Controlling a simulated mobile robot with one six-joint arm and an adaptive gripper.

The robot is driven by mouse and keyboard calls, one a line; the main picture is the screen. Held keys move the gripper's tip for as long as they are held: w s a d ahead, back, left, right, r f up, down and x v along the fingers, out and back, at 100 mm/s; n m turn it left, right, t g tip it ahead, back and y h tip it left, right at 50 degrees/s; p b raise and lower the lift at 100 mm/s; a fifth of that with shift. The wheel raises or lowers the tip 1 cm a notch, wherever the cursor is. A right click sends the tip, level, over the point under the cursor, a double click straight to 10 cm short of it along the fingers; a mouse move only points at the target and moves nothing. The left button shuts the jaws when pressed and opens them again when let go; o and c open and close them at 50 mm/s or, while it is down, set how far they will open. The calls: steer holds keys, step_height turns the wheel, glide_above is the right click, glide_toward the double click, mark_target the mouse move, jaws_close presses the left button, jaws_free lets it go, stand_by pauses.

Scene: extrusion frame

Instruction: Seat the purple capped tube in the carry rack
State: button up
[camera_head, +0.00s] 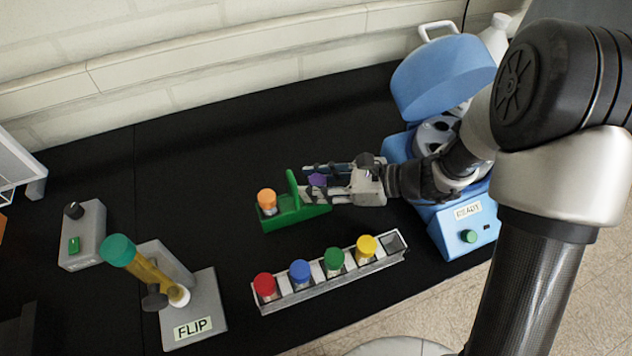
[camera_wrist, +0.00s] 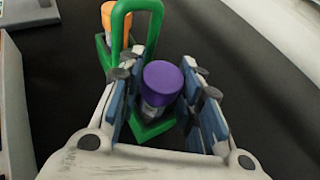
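The purple capped tube (camera_wrist: 162,85) stands upright in the near end of the green carry rack (camera_wrist: 150,133), on the other side of the handle from an orange capped tube (camera_wrist: 106,18). Its lower part is partly hidden, so I cannot tell how deep it sits. My gripper (camera_wrist: 160,98) is open around the purple tube, with a finger on each side and narrow gaps beside the cap.
A grey rack (camera_head: 330,290) with red, blue, green and yellow capped tubes and an empty right slot stands in front. A blue centrifuge (camera_head: 470,215), lid up, stands right. A FLIP stand (camera_head: 200,305) with a teal-capped tube and a grey switch box (camera_head: 82,235) are left.

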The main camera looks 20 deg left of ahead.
stand_by(0.3)
steer(key=shift+r, duration=0.3)
steer(key=p+v, duration=0.4)
steer(key=v, duration=0.8)
steer(key=s+d+r+n+h, duration=0.4)
steer(key=s+r+n+h, duration=0.25)
steer(key=s+n, duration=0.4)
steer(key=s+d+r+n+t+h, duration=0.1)
steer(key=s+d+r+n+h, duration=0.1)
steer(key=d, duration=0.1)
steer(key=s+d+r+n+t+h, duration=0.2)
steer(key=d+n, duration=0.1)
steer(key=s+d+r+n+t+h, duration=0.2)
steer(key=d+h, duration=0.1)
steer(key=d, duration=0.1)
steer(key=shift+s+d+r, duration=0.15)
steer(key=shift+s+r, duration=0.15)
steer(key=shift+s, duration=0.05)
